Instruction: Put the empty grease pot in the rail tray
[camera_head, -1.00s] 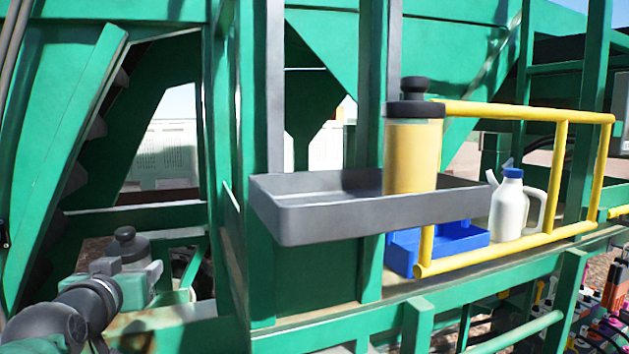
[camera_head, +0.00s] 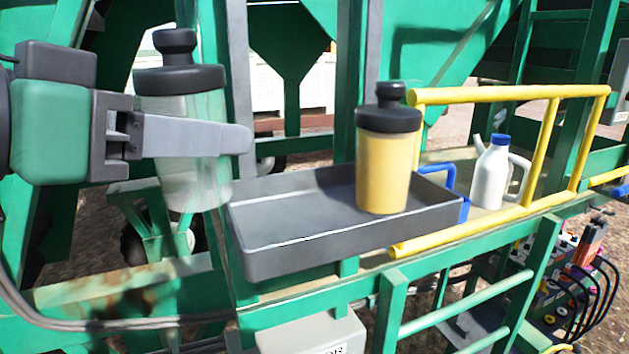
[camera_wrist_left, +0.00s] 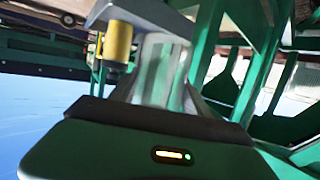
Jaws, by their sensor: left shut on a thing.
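The empty grease pot (camera_head: 185,110) is a clear cylinder with a black knobbed lid. My left gripper (camera_head: 195,137) is shut on it and holds it upright, just left of the rail tray. The clear pot also shows in the left wrist view (camera_wrist_left: 161,68). The rail tray (camera_head: 290,247) is dark grey, shallow and open on top. A yellow-filled grease pot (camera_head: 383,170) with a black lid stands upright in its right part. It also shows in the left wrist view (camera_wrist_left: 117,44). The tray's left part is bare. My right gripper is not seen.
A yellow handrail (camera_head: 500,95) runs right of the tray. A white jug (camera_head: 489,175) with a blue cap stands behind it. Green posts and beams surround the tray's left and back.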

